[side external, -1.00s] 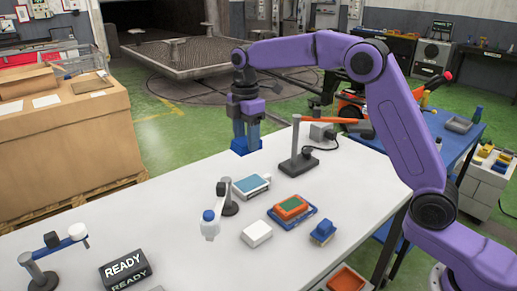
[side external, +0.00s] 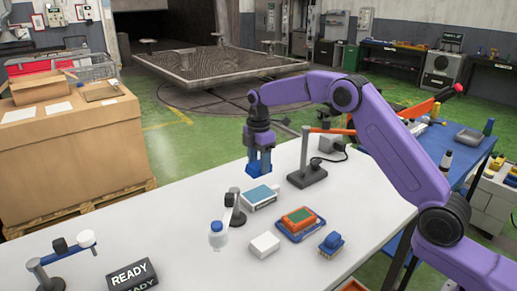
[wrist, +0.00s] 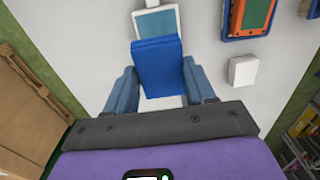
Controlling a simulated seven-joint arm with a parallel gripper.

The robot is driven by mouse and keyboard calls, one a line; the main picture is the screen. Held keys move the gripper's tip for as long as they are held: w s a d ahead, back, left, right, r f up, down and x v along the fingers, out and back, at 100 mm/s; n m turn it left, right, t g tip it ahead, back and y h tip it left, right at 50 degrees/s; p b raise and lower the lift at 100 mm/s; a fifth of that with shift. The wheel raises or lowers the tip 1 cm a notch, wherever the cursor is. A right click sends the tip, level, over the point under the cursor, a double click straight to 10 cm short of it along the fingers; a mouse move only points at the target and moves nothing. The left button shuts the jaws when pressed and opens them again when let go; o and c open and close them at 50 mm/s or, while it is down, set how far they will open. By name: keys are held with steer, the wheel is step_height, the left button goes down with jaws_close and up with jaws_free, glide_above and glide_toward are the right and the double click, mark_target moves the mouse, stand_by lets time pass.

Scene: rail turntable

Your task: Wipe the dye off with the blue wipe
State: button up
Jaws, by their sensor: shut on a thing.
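The blue wipe (side external: 256,170) is a blue block between the fingers of my gripper (side external: 260,160), which is shut on it. In the wrist view the wipe (wrist: 158,65) sits between the two blue-grey fingers of my gripper (wrist: 163,85). In the side view the wipe is just behind a white-framed panel with a teal face (side external: 260,196). In the wrist view the panel (wrist: 156,22) shows just beyond the wipe, which covers its near edge. I cannot tell whether they touch. I can make out no separate dye mark; part of the panel is hidden.
A black stand (side external: 306,172) is right of my gripper. A small stand with a white bottle (side external: 218,234) is in front of the panel. A white block (side external: 264,245), an orange-and-green pad (side external: 299,220) and a blue-and-yellow brush (side external: 331,243) lie nearby. A READY sign (side external: 132,275) stands front left.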

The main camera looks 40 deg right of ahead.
steer(key=shift+f, duration=1.25)
steer(key=shift+d, duration=0.1)
glide_above(259, 193)
steer(key=shift+f, duration=2.4)
steer(key=shift+s+f, duration=0.1)
steer(key=shift+f, duration=0.5)
steer(key=shift+r, duration=3.55)
